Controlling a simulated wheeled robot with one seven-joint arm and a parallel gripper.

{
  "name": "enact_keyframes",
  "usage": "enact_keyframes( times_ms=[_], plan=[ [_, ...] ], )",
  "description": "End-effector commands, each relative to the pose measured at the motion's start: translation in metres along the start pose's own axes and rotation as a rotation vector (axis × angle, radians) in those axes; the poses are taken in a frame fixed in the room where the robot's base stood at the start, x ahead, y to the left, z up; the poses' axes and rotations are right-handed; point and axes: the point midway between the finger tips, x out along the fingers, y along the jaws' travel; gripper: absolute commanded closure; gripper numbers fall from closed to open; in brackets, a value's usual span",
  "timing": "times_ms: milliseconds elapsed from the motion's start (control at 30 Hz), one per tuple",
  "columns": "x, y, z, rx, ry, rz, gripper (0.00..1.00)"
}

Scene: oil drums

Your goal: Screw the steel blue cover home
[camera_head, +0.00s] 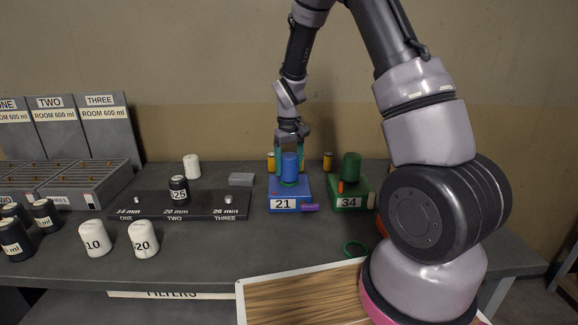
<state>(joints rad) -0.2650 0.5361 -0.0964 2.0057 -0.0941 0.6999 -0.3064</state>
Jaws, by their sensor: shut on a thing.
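The steel blue cover (289,168) is an upright blue cylinder above the blue base (284,204) labelled 21. My gripper (289,160) points straight down from above, with its teal fingers on either side of the cover, and is shut on it. A narrow greenish band shows under the cover; whether the cover is fully seated cannot be told at this size.
A green base (348,203) labelled 34 with a green cylinder (350,166) stands close on the right. A purple piece (310,208) lies in front. A dark rack (155,207), grey block (241,179) and white canisters (143,240) are left.

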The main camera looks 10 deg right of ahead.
Motion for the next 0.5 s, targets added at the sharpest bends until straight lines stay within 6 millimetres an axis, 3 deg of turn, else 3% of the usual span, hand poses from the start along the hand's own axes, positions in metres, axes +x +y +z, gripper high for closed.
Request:
enact_keyframes(
  times_ms=[233,500],
  plan=[
    [0.0001,-0.0006,-0.0003,0.379,0.001,0.001,0.88],
    [0.0001,-0.0002,-0.0004,0.457,0.001,0.000,0.88]
  ],
)
